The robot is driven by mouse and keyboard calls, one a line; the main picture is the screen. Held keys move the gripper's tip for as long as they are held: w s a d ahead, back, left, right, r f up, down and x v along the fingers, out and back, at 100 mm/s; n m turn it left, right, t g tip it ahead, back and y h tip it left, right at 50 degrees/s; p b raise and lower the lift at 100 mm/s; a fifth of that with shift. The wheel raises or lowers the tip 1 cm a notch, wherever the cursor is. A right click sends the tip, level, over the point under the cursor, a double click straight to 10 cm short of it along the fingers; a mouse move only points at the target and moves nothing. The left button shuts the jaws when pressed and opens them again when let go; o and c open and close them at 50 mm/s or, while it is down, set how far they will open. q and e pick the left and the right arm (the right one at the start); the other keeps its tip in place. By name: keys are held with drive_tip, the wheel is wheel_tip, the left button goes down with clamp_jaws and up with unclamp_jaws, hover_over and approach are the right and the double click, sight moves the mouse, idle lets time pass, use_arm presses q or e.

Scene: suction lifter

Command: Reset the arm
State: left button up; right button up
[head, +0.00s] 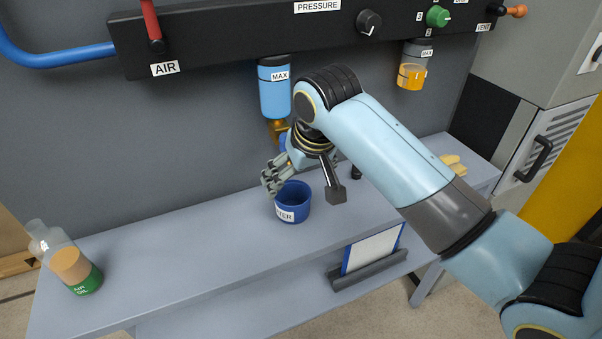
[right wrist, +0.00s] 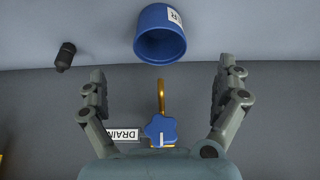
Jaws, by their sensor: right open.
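My right arm comes in from the right in the head view. Its gripper (head: 284,172) is by the wall unit, above and behind the blue cup labelled for water (head: 293,203), partly hidden by my wrist. In the right wrist view the gripper (right wrist: 160,82) is open and empty. Its fingers stand apart on either side of the brass drain spout (right wrist: 161,95). The blue drain knob (right wrist: 161,130) lies between the finger bases, beside a DRAIN label (right wrist: 123,134). The cup (right wrist: 160,36) is beyond the fingertips. My left gripper is not in view.
A blue filter bowl (head: 274,92) and an amber bowl (head: 411,72) hang under the black panel (head: 230,40). An air-oil bottle (head: 72,266) stands at the bench's left end. A clipboard (head: 373,249) rests at the bench's front.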

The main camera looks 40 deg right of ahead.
drive_tip(key=shift+s, duration=0.15)
idle(0.4)
drive_tip(key=s+a+r+n, duration=0.1)
drive_tip(key=s+n, duration=0.1)
drive_tip(key=s, duration=0.9)
drive_tip(key=s+a+r+n, duration=0.1)
drive_tip(key=s+r+n, duration=0.1)
drive_tip(key=s, duration=0.9)
wheel_tip(320, 180, down, 35)
drive_tip(key=s+d+g+b, duration=0.1)
drive_tip(key=d+g+b, duration=0.1)
drive_tip(key=b, duration=0.8)
drive_tip(key=s+f+b, duration=0.3)
drive_tip(key=s+f, duration=0.6)
drive_tip(key=f, duration=0.3)
drive_tip(key=s+d+f+m+g+b, duration=0.1)
drive_tip(key=s+f+b, duration=0.3)
drive_tip(key=s+f, duration=0.6)
wheel_tip(320, 180, down, 2)
drive_tip(key=shift+d+f, duration=0.1)
drive_tip(key=shift+d, duration=0.05)
drive_tip(key=shift+g+b, duration=0.3)
